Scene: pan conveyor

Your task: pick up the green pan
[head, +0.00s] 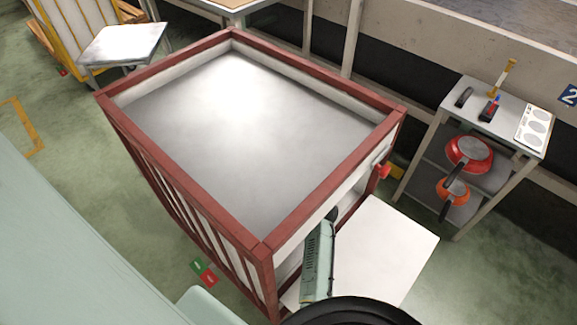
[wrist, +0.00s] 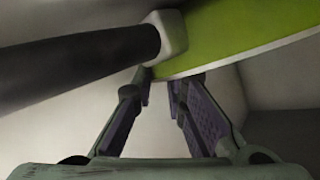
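The green pan (wrist: 230,35) fills the upper right of the wrist view, close to the camera. Its black handle (wrist: 80,65) runs off to the left from a pale grey joint (wrist: 167,36). My gripper (wrist: 159,84) points at the pan near this joint, with a gap between its two fingers. The fingertips lie at or just below the pan's pale edge; I cannot tell whether they touch it. In the head view the pan and the fingers are hidden. There my arm reaches in at the near right side of the red-framed conveyor unit (head: 325,205).
A white board (head: 395,250) lies low at the unit's right side. Red pans (head: 470,150) sit on a shelf rack (head: 462,95) at the right. A green and red button box (head: 203,272) is at the front. Pale walls close in around the fingers in the wrist view.

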